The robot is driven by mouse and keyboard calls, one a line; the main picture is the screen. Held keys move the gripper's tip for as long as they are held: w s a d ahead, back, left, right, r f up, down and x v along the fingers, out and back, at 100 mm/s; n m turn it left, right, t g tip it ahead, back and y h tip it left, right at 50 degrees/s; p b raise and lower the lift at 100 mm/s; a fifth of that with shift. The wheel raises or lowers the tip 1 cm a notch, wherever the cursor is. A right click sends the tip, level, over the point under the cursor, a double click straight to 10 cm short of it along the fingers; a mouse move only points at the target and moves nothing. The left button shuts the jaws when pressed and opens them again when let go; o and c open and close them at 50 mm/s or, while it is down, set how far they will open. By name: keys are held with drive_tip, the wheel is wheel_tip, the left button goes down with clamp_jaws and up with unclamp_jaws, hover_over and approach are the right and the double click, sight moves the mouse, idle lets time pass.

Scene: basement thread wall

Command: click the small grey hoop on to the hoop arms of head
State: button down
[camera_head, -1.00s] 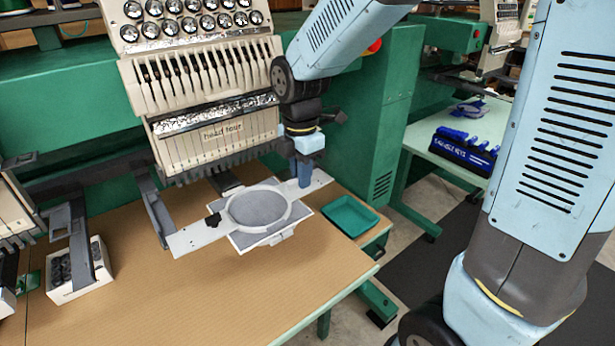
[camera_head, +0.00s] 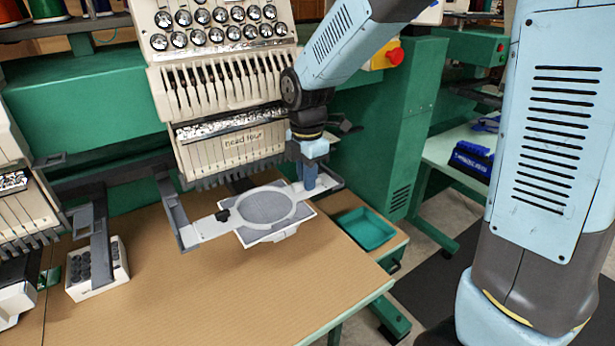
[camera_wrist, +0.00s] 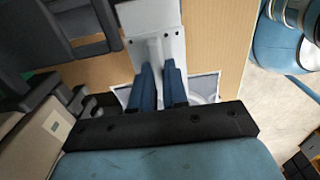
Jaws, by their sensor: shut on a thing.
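The small grey hoop (camera_head: 265,207), a pale ring with grey cloth and flat side brackets, is below the needle case of head four (camera_head: 243,140). My gripper (camera_head: 308,186) points down and is shut on its right bracket. In the wrist view, the blue fingers (camera_wrist: 160,88) are on either side of the pale bracket (camera_wrist: 152,18). The left hoop arm (camera_head: 172,205) meets or overlaps the left bracket end (camera_head: 203,230). The right hoop arm (camera_head: 330,178) is partly hidden behind my gripper. I cannot tell whether either end is clicked in.
The tan table (camera_head: 220,290) is clear in front. A green tray (camera_head: 365,228) lies to the right of the hoop. A white box of dark round parts (camera_head: 97,268) and a neighbouring head (camera_head: 25,215) stand at left. A red button (camera_head: 395,55) is on the green cabinet.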

drive_tip(key=shift+d, duration=0.1)
idle(0.3)
drive_tip(key=c, duration=1.1)
unclamp_jaws()
drive_tip(key=shift+o, duration=0.2)
wheel_tip(320, 180, up, 13)
drive_tip(key=s+d+r+m+t, duration=0.1)
drive_tip(key=s+d+m+t, duration=0.1)
drive_tip(key=s+d+m, duration=0.6)
drive_tip(key=s+d+r+m+t, duration=0.1)
drive_tip(key=s+d+m+t, duration=0.2)
drive_tip(key=s+d+m, duration=0.5)
drive_tip(key=d+m, duration=0.5)
drive_tip(key=m, duration=0.3)
drive_tip(key=shift+s+d+t, duration=0.15)
drive_tip(key=shift+t, duration=0.15)
